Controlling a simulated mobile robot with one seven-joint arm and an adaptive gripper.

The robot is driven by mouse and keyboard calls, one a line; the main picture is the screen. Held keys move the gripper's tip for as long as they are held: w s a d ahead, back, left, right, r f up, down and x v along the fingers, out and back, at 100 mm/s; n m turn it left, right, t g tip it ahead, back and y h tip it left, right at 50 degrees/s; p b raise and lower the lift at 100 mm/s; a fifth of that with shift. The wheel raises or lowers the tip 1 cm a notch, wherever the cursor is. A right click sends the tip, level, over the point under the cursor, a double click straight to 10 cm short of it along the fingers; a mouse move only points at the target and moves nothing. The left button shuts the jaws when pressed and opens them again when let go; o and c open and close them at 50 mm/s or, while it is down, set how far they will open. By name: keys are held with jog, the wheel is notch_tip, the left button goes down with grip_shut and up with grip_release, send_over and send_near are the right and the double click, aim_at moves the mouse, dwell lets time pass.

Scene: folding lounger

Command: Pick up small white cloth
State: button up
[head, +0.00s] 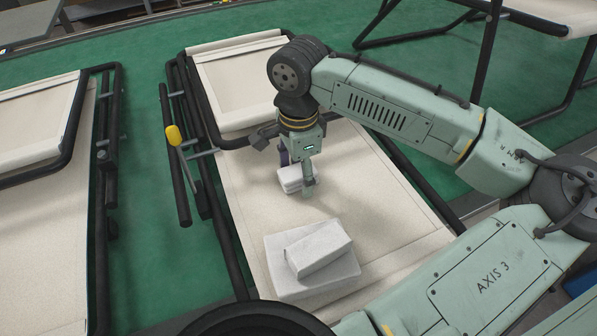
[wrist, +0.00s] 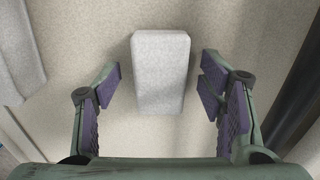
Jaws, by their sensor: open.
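The small white cloth (head: 293,178) is a folded, block-like bundle lying on the beige fabric of the lounger (head: 390,205). In the wrist view the cloth (wrist: 160,72) is a pale rounded rectangle, with its long side running away from me. My gripper (head: 298,178) points down over it in the head view and partly hides it. In the wrist view my gripper (wrist: 160,98) is open, with purple-padded fingers to the left and right of the cloth. Gaps show on both sides, so the fingers do not touch it. I cannot tell the exact height of the fingertips.
A larger pale folded cloth (head: 307,282) with a smaller one (head: 319,248) on top lies nearer on the same lounger. A raised headrest (head: 240,85) and dark tube frame (head: 228,240) border it. Another lounger (head: 45,215) stands left on the green floor (head: 150,240).

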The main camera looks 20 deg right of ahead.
aim_at(299, 170)
jog(key=shift+f, duration=0.1)
jog(key=shift+c, duration=0.3)
jog(key=c, duration=1.2)
notch_tip(299, 170, up, 10)
jog(key=shift+r+b, duration=0.1)
jog(key=shift+b, duration=0.5)
jog(key=o, duration=0.6)
jog(key=c, duration=0.5)
jog(key=shift+o, duration=0.2)
jog(key=shift+f+b, duration=0.45)
jog(key=shift+f, duration=0.05)
jog(key=shift+r, duration=0.1)
jog(key=shift+d, duration=0.1)
